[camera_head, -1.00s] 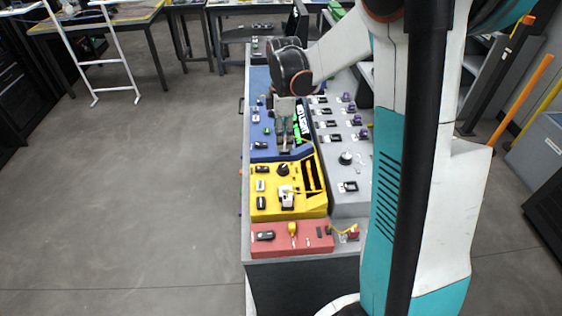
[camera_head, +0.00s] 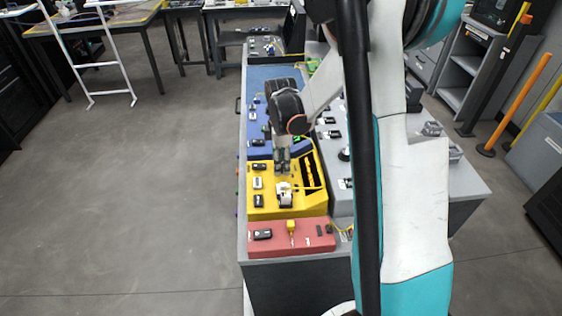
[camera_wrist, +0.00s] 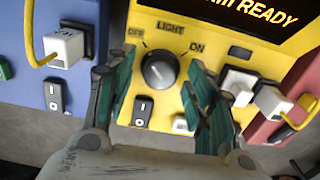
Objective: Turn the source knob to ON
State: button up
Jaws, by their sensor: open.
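A round black knob (camera_wrist: 160,69) sits on the yellow panel (camera_wrist: 178,15) in the wrist view. The word LIGHT is above it, with OFF at its left and ON at its right. I cannot tell for certain where its pointer is turned. My gripper (camera_wrist: 160,62) is open, with one green-and-dark finger on each side of the knob. Whether the fingers touch it is unclear. In the head view, my gripper (camera_head: 282,166) is over the back part of the yellow panel (camera_head: 268,211) and hides the knob.
In the wrist view, a display (camera_wrist: 252,10) ends in READY, and a black switch (camera_wrist: 142,111) is below the knob. White plugs (camera_wrist: 65,46) with yellow cables stand out at both sides. A blue panel (camera_head: 270,77) lies behind and a red panel (camera_head: 275,245) in front.

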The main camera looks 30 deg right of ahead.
jog(key=c, duration=1.1)
jog(key=shift+m, duration=0.3)
jog(key=m, duration=0.8)
jog(key=shift+m, duration=0.4)
jog(key=m, duration=0.4)
jog(key=shift+m, duration=2.2)
